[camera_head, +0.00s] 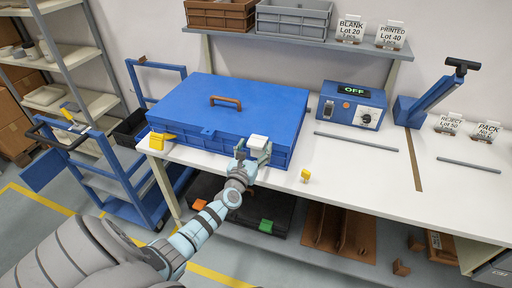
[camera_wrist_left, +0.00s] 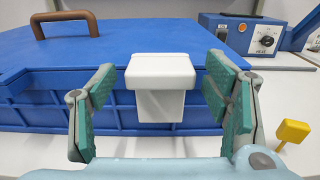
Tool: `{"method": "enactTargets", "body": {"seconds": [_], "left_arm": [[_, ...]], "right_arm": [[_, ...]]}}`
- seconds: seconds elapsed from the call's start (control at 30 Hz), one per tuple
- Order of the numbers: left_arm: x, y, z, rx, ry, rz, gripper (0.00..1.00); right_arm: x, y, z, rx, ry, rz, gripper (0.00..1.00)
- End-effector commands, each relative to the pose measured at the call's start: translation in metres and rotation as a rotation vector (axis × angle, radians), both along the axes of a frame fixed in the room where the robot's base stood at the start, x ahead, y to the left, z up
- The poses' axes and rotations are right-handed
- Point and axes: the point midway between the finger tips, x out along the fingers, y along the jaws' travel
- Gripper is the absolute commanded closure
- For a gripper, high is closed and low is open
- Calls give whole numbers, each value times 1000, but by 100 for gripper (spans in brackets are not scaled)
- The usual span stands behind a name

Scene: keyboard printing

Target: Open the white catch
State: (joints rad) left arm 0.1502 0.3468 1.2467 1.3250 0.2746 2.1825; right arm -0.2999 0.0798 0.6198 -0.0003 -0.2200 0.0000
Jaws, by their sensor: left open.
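The white catch (camera_wrist_left: 160,85) sits on the front face of the closed blue case (camera_wrist_left: 100,62), at the lid's front edge. It also shows in the head view (camera_head: 258,142), where the blue case (camera_head: 240,98) lies on the white table. My left gripper (camera_wrist_left: 160,100) is open, with one green-padded finger on each side of the catch and a gap on both sides. In the head view my left gripper (camera_head: 253,155) is at the case's front, right of its middle. My right gripper is not in view.
A small yellow piece (camera_head: 305,176) stands on the table right of the gripper. A blue box reading OFF (camera_head: 352,104) and a blue lever press (camera_head: 430,95) stand farther right. Metal strips lie on the table.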

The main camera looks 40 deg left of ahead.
Motion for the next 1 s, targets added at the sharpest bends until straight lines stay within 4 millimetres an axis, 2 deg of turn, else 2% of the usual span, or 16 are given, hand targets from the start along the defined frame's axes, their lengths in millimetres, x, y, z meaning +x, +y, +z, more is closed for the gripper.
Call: {"method": "enactTargets", "body": {"seconds": [0.13, 0.4, 0.83, 1.0], "left_arm": [[13, 5, -2, 0, 0, 1, 30], [15, 5, 0, 1, 1, 0, 32], [14, 5, 0, 2, 2, 0, 100], [13, 6, -2, 4, -4, 2, 100]], "right_arm": [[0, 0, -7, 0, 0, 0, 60], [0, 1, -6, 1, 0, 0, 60], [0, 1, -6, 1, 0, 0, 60], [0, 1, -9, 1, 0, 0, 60]]}}
